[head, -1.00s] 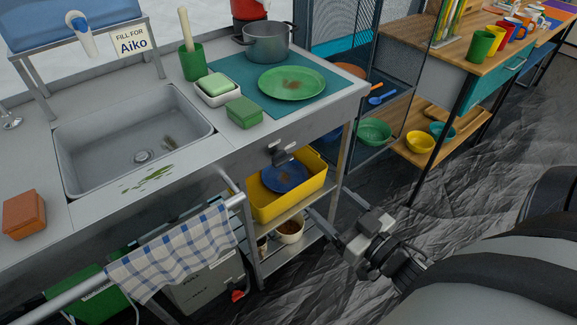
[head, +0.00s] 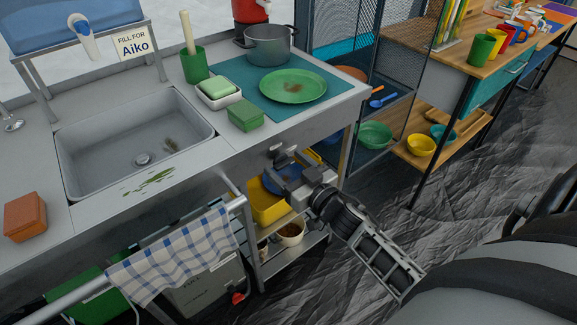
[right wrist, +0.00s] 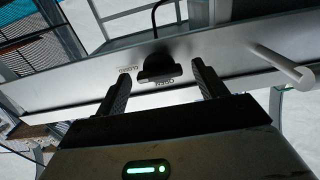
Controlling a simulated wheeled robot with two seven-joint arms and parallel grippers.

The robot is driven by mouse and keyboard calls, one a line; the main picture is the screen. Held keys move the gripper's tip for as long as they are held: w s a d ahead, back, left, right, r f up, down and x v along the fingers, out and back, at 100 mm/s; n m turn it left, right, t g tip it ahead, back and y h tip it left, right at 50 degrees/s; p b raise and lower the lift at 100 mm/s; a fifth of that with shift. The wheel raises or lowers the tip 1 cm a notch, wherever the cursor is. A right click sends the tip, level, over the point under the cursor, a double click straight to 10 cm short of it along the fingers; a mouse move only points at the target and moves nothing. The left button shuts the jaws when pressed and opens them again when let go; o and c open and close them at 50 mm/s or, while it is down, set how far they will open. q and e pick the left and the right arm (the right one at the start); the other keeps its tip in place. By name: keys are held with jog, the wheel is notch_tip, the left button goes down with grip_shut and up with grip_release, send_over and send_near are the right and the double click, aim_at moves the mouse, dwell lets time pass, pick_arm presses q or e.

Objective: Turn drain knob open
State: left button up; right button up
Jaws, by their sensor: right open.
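The black drain knob (right wrist: 157,68) sits on the grey front panel of the sink unit, with a CLOSED label to its left and an OPEN label just below it in the right wrist view. My right gripper (right wrist: 161,78) is open, with its two fingers spread to either side of the knob in that view. I cannot tell whether they touch it. In the head view my right gripper (head: 277,168) is at the counter's front panel and partly covers the knob area. The sink (head: 110,165) has scraps near its drain. My left gripper is not in view.
A checked towel (head: 175,255) hangs on the front rail (head: 75,295), left of the gripper. A green plate (head: 293,87) and a pot (head: 268,45) stand on the counter above.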

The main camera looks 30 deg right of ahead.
jog(key=c, duration=1)
